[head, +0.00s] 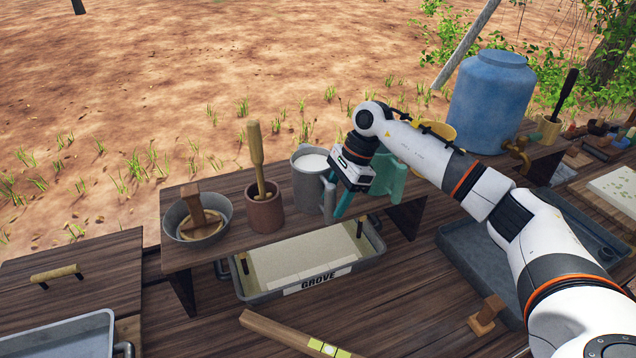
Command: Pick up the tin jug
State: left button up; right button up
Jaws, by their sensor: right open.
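The tin jug (307,190) is a grey metal vessel with white liquid inside. It stands upright on the raised wooden shelf, near the middle of the head view. Its handle side faces right, toward my right gripper (336,203). The right gripper is open, with its teal fingers pointing down at the handle side of the jug. The gripper partly hides the handle, and I cannot tell whether the fingers touch it. My left gripper is not in view.
A brown pot with a wooden pestle (264,207) stands just left of the jug, and a metal bowl (198,217) farther left. A green vessel (390,183) is close behind the gripper. A blue barrel (490,100) stands at right. A grey tray (300,268) lies below.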

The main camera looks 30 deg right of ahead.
jog(key=shift+a+f, duration=0.2)
jog(key=shift+f, duration=0.35)
grip_shut()
jog(key=shift+w+r, duration=0.1)
dwell(0.9)
jog(key=shift+w+r, duration=0.1)
